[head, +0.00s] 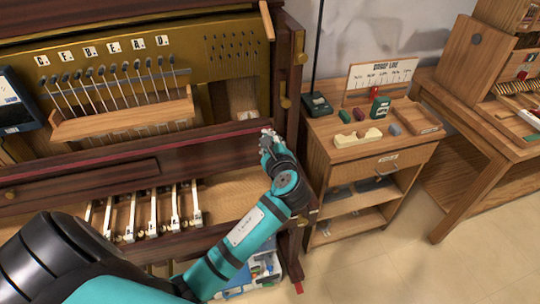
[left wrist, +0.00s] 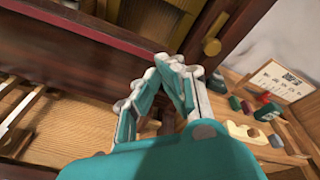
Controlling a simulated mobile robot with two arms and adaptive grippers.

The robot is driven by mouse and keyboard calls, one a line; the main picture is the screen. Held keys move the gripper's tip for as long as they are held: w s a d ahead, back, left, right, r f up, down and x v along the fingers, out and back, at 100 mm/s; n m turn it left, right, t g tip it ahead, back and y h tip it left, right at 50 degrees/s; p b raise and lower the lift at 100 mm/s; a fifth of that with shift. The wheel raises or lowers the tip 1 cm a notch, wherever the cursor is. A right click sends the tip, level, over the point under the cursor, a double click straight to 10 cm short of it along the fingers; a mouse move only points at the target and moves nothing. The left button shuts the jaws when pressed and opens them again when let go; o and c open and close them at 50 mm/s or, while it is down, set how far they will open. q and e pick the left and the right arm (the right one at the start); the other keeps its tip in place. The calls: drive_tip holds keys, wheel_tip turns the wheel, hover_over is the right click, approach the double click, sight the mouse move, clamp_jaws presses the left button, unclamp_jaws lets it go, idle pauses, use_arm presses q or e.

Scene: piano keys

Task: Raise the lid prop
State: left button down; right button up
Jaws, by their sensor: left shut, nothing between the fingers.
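An open upright piano (head: 150,155) of dark red wood fills the left of the head view. A short light-wood bar (head: 267,20) leans at its upper right corner; it may be the lid prop, but I cannot tell for sure. My left gripper (head: 267,136) is shut and empty by the right end of the dark red front rail (head: 130,155), well below that bar. In the left wrist view its fingertips (left wrist: 168,62) meet close to the rail's end; I cannot tell if they touch it. My right gripper is not in view.
Brass knobs (head: 285,103) stick out of the piano's right post; one shows large in the left wrist view (left wrist: 212,47). A wooden tool cart (head: 350,165) with small items stands close on the right. A wooden shelf (head: 155,115) holds hammers.

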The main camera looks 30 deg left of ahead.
use_arm(q)
drive_tip(key=shift+s+d+f+n+h, duration=0.15)
drive_tip(key=shift+s+d+f+n, duration=0.1)
drive_tip(key=shift+s+f, duration=0.25)
drive_tip(key=shift+s+d+f+n+h, duration=0.15)
drive_tip(key=shift+s+d+f+n, duration=0.1)
drive_tip(key=shift+s+f, duration=0.2)
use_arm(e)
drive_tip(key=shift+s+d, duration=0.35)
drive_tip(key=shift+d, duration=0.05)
